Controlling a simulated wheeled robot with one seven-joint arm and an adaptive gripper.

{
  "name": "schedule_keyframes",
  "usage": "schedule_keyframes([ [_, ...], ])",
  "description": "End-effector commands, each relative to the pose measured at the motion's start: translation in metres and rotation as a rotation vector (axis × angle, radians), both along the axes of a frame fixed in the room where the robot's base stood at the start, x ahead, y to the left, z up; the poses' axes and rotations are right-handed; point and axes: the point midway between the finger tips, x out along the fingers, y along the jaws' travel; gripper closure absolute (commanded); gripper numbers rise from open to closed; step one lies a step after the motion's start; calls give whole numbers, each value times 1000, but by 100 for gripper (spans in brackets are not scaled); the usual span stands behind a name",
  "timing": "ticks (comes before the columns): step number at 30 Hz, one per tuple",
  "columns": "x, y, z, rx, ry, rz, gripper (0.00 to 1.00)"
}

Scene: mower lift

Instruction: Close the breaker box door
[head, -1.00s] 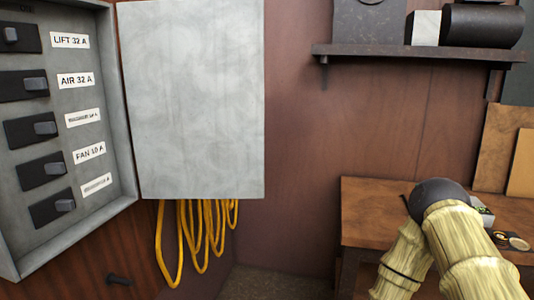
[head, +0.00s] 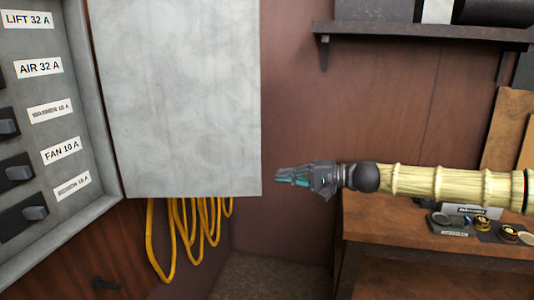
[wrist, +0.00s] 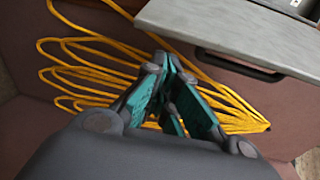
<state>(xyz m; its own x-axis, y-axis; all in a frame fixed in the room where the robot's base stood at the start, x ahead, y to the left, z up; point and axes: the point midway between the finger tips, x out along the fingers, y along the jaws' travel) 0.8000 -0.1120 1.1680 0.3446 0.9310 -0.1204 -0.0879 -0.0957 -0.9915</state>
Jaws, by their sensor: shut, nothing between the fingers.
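The breaker box (head: 75,215) is at the left in the head view, with labelled switches inside. Its grey door (head: 180,100) stands open, swung out to the right of the box. My gripper (head: 280,175) is shut and empty, right of the door's lower right corner in the head view, pointing left. In the wrist view the shut fingers (wrist: 172,105) are in the middle, and the grey door (wrist: 235,35) crosses the upper right with a dark handle on its edge. I cannot tell whether the gripper touches the door.
Yellow cable loops (head: 185,235) hang below the door. A wooden workbench (head: 400,225) with small items stands at the right under my arm. A dark shelf (head: 420,32) is on the wall above. Bare wall lies between door and shelf.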

Motion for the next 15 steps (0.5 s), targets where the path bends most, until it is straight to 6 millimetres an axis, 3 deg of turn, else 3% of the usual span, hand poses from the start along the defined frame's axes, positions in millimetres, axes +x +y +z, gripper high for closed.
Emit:
schedule_keyframes([
  [1, 4, -15, 25, 31, -27, -7, 100],
  [3, 7, -29, 49, 62, -54, -9, 100],
  [6, 8, -41, 70, 88, -79, -9, 100],
  [10, 9, -42, 79, 99, -89, -8, 100],
  [15, 16, -24, 79, 98, -86, -7, 100],
])
